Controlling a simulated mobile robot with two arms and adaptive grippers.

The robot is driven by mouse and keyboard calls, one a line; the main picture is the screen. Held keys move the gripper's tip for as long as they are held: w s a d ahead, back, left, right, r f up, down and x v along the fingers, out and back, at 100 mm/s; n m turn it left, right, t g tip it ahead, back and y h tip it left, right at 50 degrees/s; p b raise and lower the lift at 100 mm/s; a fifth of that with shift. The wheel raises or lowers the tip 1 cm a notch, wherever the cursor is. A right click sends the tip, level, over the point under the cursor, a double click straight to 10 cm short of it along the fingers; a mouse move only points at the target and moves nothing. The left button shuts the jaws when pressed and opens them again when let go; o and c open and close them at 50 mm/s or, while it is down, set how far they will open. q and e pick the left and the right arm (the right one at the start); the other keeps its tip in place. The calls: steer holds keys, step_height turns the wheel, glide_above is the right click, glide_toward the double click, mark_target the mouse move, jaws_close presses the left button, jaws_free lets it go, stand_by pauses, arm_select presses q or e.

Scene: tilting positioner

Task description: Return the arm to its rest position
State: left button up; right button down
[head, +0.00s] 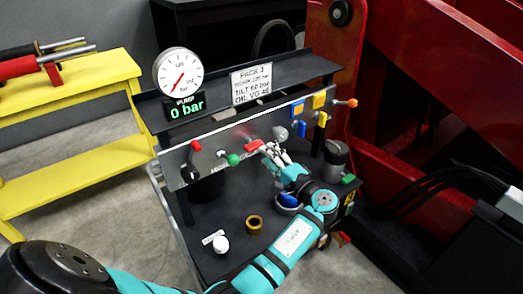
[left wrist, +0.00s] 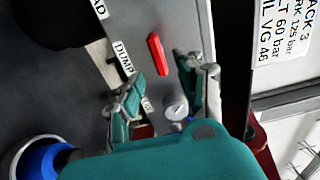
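My left arm reaches in from the lower left in the head view. Its gripper (head: 273,152) is at the front panel (head: 215,150) of the console, close to a red lever (head: 254,146). In the left wrist view the two fingers of the left gripper (left wrist: 165,92) are spread apart with nothing gripped between them. The red lever (left wrist: 156,54) shows just beyond the fingertips, apart from them, near a label reading DUMP (left wrist: 123,58). A round grey knob (left wrist: 176,108) shows between the fingers. My right gripper is not in view.
A gauge (head: 179,74) above a display (head: 185,106) reading 0 bar stands on the console. A gold ring (head: 254,224) and a white knob (head: 220,244) are on the lower shelf. A red machine frame (head: 430,165) stands right, a yellow bench (head: 70,120) left.

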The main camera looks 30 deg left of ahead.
arm_select(q)
steer(key=shift+v, duration=0.9)
